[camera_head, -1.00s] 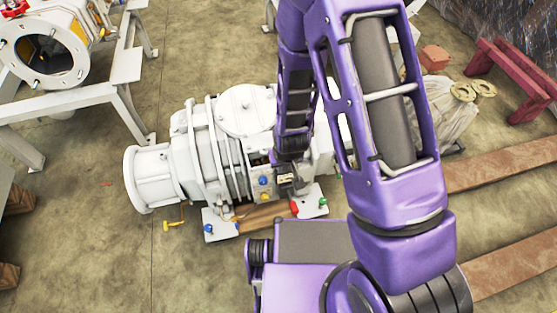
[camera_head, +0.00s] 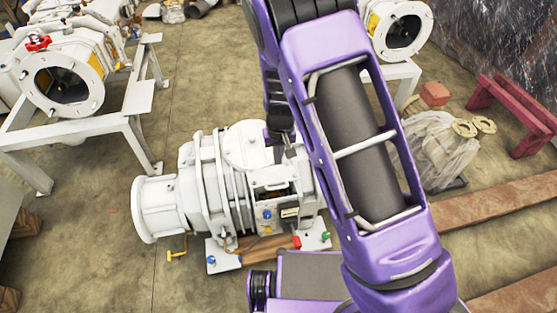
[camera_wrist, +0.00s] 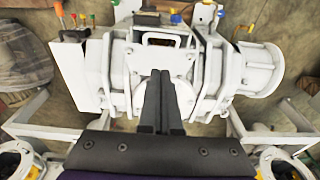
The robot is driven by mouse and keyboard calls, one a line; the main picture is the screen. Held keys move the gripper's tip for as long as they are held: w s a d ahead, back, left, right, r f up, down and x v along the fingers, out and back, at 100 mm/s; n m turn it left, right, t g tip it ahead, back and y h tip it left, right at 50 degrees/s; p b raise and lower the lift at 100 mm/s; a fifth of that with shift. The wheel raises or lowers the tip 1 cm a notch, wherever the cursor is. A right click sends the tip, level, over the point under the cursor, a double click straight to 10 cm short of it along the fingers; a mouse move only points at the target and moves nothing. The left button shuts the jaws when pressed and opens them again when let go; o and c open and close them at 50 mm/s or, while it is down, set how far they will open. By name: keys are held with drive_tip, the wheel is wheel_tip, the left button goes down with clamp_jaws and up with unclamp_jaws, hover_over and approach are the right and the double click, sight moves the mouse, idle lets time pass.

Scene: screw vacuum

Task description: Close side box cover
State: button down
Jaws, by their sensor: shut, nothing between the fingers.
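The white vacuum pump (camera_head: 215,180) lies on the floor in the head view and fills the upper part of the wrist view (camera_wrist: 120,75). Its side box (camera_head: 290,212) faces me, with coloured knobs and a dark opening. The pale cover with a handle (camera_head: 270,184) stands raised above that opening, so the box looks open. In the wrist view the handle (camera_wrist: 161,38) is just beyond my fingertips. My gripper (camera_wrist: 160,75) is shut and empty, over the pump's top behind the cover. Its fingertips are hard to make out in the head view, and contact cannot be told.
A white stand (camera_head: 130,122) with another machine (camera_head: 62,82) is at the left. A second round-ended machine (camera_head: 402,30) is at the back right. Wooden beams (camera_head: 480,208) and a red trestle (camera_head: 512,112) lie right. The floor left of the pump is mostly clear.

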drive_tip(key=b, duration=0.1)
approach(278, 181)
wheel_tip(278, 181, down, 3)
drive_tip(key=s, duration=0.2)
drive_tip(key=shift+s+f, duration=0.25)
drive_tip(key=shift+f, duration=0.25)
drive_tip(key=shift+s+f+b, duration=0.1)
drive_tip(key=shift+f+b, duration=0.05)
drive_tip(key=shift+b, duration=0.15)
